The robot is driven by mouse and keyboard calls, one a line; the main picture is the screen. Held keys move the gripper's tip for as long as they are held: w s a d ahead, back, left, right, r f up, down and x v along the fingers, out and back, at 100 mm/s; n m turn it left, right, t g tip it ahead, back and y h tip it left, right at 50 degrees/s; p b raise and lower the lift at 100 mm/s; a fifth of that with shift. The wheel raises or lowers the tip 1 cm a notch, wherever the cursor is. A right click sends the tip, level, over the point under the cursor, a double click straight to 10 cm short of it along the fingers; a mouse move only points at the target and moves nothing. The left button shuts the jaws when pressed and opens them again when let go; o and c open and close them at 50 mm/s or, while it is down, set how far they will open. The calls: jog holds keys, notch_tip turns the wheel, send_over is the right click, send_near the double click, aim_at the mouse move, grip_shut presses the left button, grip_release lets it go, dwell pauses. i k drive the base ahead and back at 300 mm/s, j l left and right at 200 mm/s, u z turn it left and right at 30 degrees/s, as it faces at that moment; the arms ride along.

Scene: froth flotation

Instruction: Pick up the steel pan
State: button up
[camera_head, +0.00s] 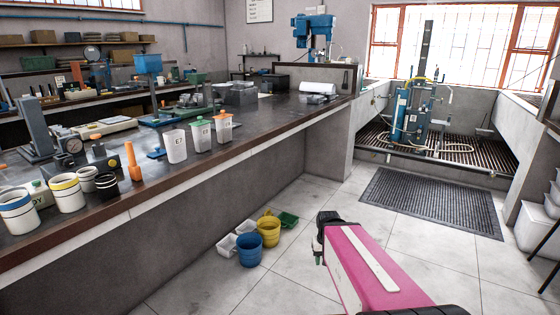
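I cannot make out a steel pan for certain in this view. A pale, shiny object (318,88) lies at the far right end of the long dark-topped bench (240,140), too small to identify. A round grey object (92,52) stands on the back wall shelf, also unclear. My pink arm reaches in from the bottom right over the floor. Its dark end (320,238) is right of the floor buckets and apart from the bench. The fingers are too small and partly hidden, so their opening cannot be told.
White cups with coloured lids (200,136) and banded pots (66,193) stand near the bench front. A blue bucket (249,250), a yellow bucket (269,230) and pale trays (227,245) sit on the floor. A dark mat (430,202) lies at right. Tiled floor between is clear.

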aim_at(330, 96)
jog(key=i+l+u, duration=0.4)
jog(key=l, duration=0.35)
jog(key=i+l+u, duration=0.2)
jog(key=l, duration=0.25)
jog(key=i+l, duration=0.2)
jog(key=l, duration=0.15)
jog(key=i+l+u, duration=0.1)
jog(key=l, duration=0.3)
jog(key=i+l, duration=0.25)
jog(key=i+l+u, duration=0.1)
jog(key=l, duration=0.4)
jog(key=i+l, duration=0.25)
jog(key=l, duration=0.15)
jog(key=i+l, duration=0.15)
jog(key=l, duration=0.25)
jog(key=i+l, duration=0.15)
jog(key=l, duration=0.2)
jog(key=i+l, duration=0.15)
jog(key=l, duration=0.2)
jog(key=i+l, duration=0.1)
jog(key=l, duration=0.25)
jog(key=i+l, duration=0.15)
jog(key=l, duration=0.2)
